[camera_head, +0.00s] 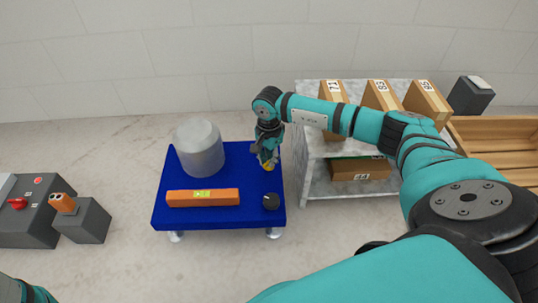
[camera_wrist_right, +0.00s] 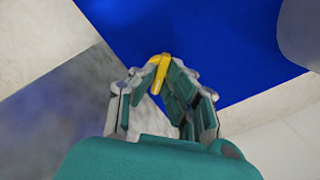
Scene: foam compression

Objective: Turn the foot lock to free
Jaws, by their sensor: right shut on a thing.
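A small yellow lever (camera_head: 268,167), which I take to be the foot lock, sits at the right edge of the blue platform (camera_head: 222,216). My right gripper (camera_head: 266,157) reaches down over that edge and is shut on the lever. In the right wrist view, the yellow lever (camera_wrist_right: 155,67) shows as a bent piece between the fingertips of my right gripper (camera_wrist_right: 159,82); its lower part is partly hidden by the fingers. The blue platform (camera_wrist_right: 200,40) lies beyond it. My left gripper is out of view; only a bit of that arm shows at the lower left.
A grey cylinder (camera_head: 199,148), an orange bar (camera_head: 203,197) and a small black knob (camera_head: 271,201) are on the platform. A shelf (camera_head: 312,172) with numbered boxes stands close on the right. Grey control boxes (camera_head: 84,222) stand at the left, with open floor between.

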